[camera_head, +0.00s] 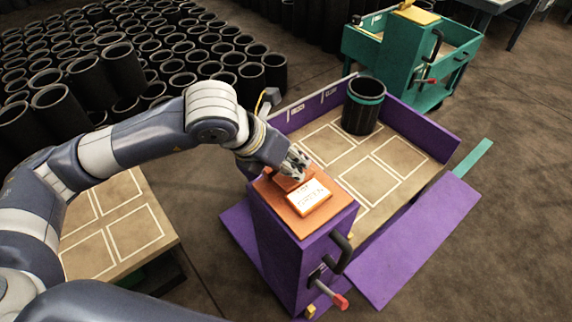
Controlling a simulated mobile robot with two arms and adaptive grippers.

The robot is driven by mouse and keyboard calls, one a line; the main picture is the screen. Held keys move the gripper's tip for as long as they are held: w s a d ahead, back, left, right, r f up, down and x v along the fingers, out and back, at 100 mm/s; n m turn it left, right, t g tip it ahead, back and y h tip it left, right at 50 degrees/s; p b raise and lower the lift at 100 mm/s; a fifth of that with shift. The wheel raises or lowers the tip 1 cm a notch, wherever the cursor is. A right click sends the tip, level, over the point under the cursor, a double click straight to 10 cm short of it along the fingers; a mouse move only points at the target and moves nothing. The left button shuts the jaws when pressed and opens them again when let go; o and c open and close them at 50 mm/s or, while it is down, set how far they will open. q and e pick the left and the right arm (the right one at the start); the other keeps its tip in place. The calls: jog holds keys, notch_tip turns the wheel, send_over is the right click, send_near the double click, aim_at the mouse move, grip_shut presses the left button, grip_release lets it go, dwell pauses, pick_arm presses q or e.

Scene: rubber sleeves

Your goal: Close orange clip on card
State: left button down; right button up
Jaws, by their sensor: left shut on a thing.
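An orange clip (290,182) sits on the orange-brown top of a purple cart's end post (285,235). A pale card (309,196) with lettering lies on that top, right beside the clip. My left gripper (297,172) reaches down from the left and is shut on the clip. Its fingers hide part of the clip, and I cannot tell how far the clip covers the card's edge. My right gripper does not show.
The purple cart's bed (400,155) holds a black sleeve with a green band (363,106). Its side flap (415,240) hangs open. A green cart (420,60) stands behind. A wooden table (120,225) is at left. Many black sleeves (120,70) fill the back left.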

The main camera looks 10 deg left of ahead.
pick_arm(q)
jog(key=shift+s+d+f+m+t+y+b, duration=0.4)
jog(key=shift+f+t+y+b, duration=0.4)
jog(key=shift+b, duration=1)
jog(key=shift+r, duration=0.2)
jog(key=c, duration=1.4)
grip_release()
jog(key=shift+o, duration=0.2)
jog(key=shift+w, duration=0.1)
jog(key=shift+r, duration=0.1)
